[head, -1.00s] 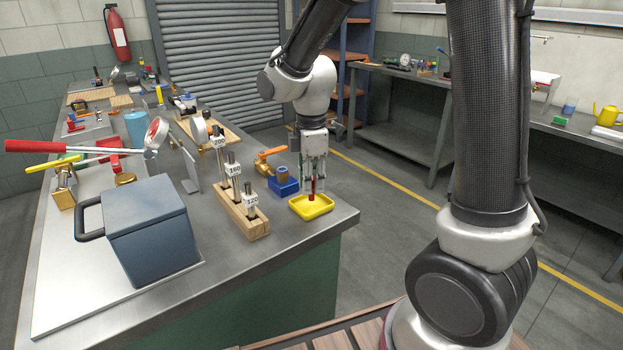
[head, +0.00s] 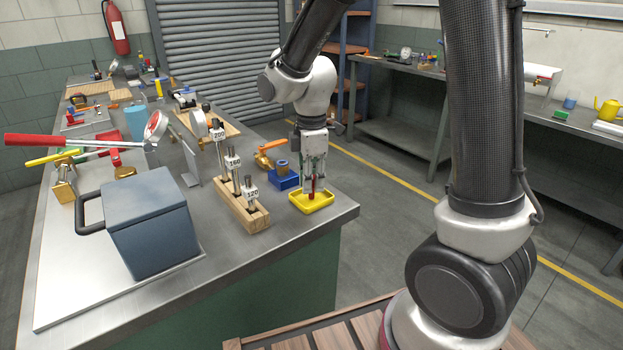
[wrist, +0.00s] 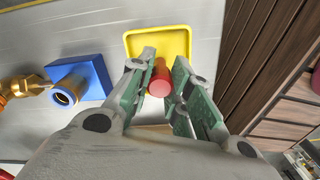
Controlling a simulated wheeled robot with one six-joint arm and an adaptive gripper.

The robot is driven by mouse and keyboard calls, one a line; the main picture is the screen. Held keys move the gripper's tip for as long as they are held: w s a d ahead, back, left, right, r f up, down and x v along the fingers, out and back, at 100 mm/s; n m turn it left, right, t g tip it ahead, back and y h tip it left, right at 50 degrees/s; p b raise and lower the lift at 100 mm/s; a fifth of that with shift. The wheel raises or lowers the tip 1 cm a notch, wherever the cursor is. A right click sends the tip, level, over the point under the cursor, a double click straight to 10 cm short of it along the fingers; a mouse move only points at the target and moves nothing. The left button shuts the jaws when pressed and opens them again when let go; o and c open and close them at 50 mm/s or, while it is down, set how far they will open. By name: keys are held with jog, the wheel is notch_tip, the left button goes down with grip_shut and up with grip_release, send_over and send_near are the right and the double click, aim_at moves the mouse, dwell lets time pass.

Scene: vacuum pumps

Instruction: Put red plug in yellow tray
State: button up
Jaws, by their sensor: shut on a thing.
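The red plug (wrist: 160,78) is held between the fingers of my gripper (wrist: 160,82), which is shut on it. In the head view the red plug (head: 312,187) points down from my gripper (head: 313,180), over the yellow tray (head: 327,203). The yellow tray (wrist: 185,33) lies on the bench near its right corner. The plug's lower end is at or just above the tray's floor; I cannot tell if it touches.
A blue block (head: 284,180) with a brass fitting and orange handle stands just left of the tray. A wooden stand (head: 250,215) with numbered posts is further left. A blue-grey box (head: 150,235) stands nearer. The bench's right edge is close to the tray.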

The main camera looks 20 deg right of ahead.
jog(key=shift+f, duration=0.15)
jog(key=o, duration=0.8)
notch_tip(320, 180, up, 12)
dwell(0.4)
grip_shut()
dwell(0.6)
